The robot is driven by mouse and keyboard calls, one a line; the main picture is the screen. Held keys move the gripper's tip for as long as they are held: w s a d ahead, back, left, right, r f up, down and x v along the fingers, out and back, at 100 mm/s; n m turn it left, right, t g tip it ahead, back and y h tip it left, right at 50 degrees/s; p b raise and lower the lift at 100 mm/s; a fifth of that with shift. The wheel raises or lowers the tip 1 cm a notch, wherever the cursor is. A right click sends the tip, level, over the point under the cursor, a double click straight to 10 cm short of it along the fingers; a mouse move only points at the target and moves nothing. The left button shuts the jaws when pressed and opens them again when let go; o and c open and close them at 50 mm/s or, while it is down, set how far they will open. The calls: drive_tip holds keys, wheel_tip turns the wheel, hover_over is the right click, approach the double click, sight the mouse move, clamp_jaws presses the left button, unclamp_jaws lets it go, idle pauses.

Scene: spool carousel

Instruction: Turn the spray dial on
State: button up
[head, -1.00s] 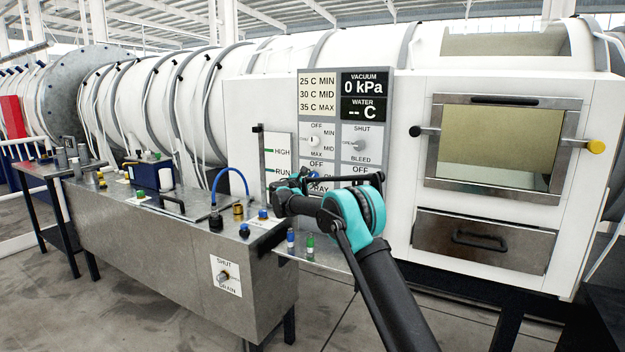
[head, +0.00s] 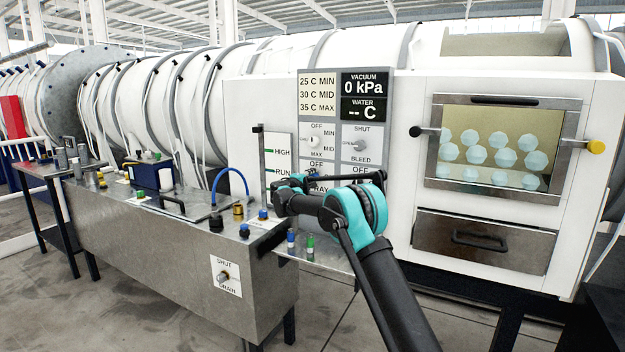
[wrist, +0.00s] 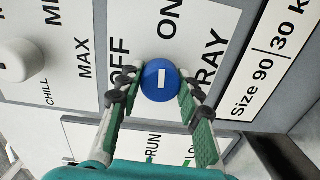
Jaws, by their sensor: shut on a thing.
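The spray dial (wrist: 151,91) is a round blue knob with a short white bar on its face. In the wrist view it sits between my two fingertips, on a white plate lettered OFF, ON and a partly hidden word ending in RAY. My gripper (wrist: 158,92) is shut on the dial, one finger on each side. In the head view my gripper (head: 300,183) is at the lower part of the control panel (head: 344,107), and my arm hides the dial.
Pale faceted shapes (head: 476,157) show behind the window of the white chamber at right. The display (head: 364,96) reads vacuum 0 kPa and water -- C. A white dial (wrist: 15,62) sits left of the blue one in the wrist view. A metal tank (head: 180,240) with fittings stands at left.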

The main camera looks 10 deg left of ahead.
drive_tip(key=shift+f+m, duration=0.1)
drive_tip(key=shift+m, duration=0.5)
drive_tip(key=o, duration=1.2)
drive_tip(key=shift+c, duration=0.2)
drive_tip(key=v, duration=1.2)
